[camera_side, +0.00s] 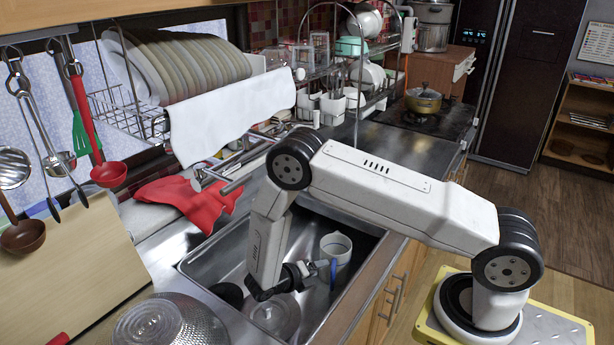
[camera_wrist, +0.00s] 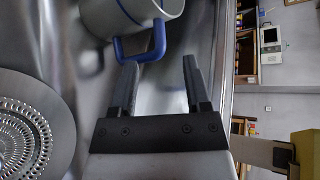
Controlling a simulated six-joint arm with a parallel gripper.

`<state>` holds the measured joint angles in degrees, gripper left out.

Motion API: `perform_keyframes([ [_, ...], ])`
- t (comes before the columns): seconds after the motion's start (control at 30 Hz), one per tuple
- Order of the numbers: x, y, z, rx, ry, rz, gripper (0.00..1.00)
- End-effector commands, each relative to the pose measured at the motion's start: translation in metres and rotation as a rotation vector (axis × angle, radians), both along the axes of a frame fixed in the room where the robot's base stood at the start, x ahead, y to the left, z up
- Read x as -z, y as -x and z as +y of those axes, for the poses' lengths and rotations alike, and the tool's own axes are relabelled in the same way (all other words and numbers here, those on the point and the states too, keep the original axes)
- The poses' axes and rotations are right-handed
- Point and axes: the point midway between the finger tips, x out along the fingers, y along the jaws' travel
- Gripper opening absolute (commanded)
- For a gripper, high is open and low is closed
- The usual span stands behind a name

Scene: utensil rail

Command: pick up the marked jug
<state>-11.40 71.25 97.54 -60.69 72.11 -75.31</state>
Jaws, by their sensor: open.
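A white jug (camera_side: 337,246) with a blue handle (camera_side: 333,272) stands in the metal sink (camera_side: 200,262). In the wrist view the jug (camera_wrist: 110,14) is at the top, cut off by the frame edge, with its blue handle (camera_wrist: 139,49) towards my gripper. My gripper (camera_wrist: 157,70) is open and empty. Its left fingertip is close to the handle; I cannot tell whether they touch. In the side view my gripper (camera_side: 318,273) is down in the sink, just left of the handle.
A glass lid or bowl (camera_side: 275,314) lies in the sink below my gripper, and a dark round item (camera_side: 229,294) is beside it. A red cloth (camera_side: 190,198) lies behind the sink, near the faucet (camera_side: 225,175).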

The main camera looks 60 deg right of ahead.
Motion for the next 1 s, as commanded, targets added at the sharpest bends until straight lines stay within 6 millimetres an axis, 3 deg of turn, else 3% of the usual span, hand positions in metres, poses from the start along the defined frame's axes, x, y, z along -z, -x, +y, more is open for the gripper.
perform_keyframes([
  [0.43,0.007,0.004,-0.014,0.002,0.000,0.002,0.61],
  [0.8,0.022,0.013,-0.049,0.002,-0.001,0.000,0.61],
  [1.0,0.025,0.014,-0.056,-0.001,-0.002,-0.002,0.61],
])
